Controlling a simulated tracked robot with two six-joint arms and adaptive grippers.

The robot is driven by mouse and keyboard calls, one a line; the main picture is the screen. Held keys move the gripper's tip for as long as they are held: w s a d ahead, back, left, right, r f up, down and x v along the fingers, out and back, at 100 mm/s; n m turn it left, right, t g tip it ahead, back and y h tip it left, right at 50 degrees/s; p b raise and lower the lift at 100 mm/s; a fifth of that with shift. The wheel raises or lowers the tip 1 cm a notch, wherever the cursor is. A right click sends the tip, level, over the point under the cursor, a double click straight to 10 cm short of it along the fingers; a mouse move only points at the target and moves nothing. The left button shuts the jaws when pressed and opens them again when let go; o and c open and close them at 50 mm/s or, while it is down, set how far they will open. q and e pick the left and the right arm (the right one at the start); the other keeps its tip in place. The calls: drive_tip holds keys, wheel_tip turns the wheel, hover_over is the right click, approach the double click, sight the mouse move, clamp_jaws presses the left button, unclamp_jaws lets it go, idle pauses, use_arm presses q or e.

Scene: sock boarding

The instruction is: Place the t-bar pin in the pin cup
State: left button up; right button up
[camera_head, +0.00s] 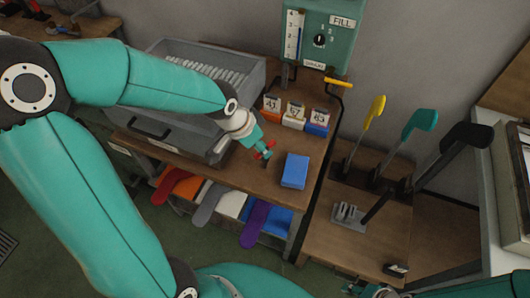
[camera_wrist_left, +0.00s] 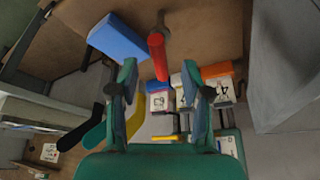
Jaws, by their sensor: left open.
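The red handle of the t-bar pin (camera_head: 267,147) shows at my left gripper (camera_head: 262,150), above the wooden table. In the left wrist view the red handle (camera_wrist_left: 157,57) lies ahead of and between the two spread fingers of my left gripper (camera_wrist_left: 163,88), with a visible gap to each finger. A dull grey-brown upright piece (camera_wrist_left: 161,22) stands just beyond the handle; I cannot tell whether it is the pin's stem or the pin cup. The pin cup is not clearly made out in either view.
A blue block (camera_head: 295,171) lies right of the gripper. Numbered small bins (camera_head: 294,116) stand behind it. A grey tray (camera_head: 160,133) is at the left, under my left arm. Yellow (camera_head: 375,112), teal (camera_head: 420,122) and black (camera_head: 468,137) paddle-shaped boards stand at the right.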

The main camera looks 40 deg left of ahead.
use_arm(q)
drive_tip(key=x, duration=0.5)
drive_tip(key=shift+w+f+b, duration=0.1)
drive_tip(key=shift+f+b, duration=0.05)
drive_tip(key=shift+b, duration=0.15)
clamp_jaws()
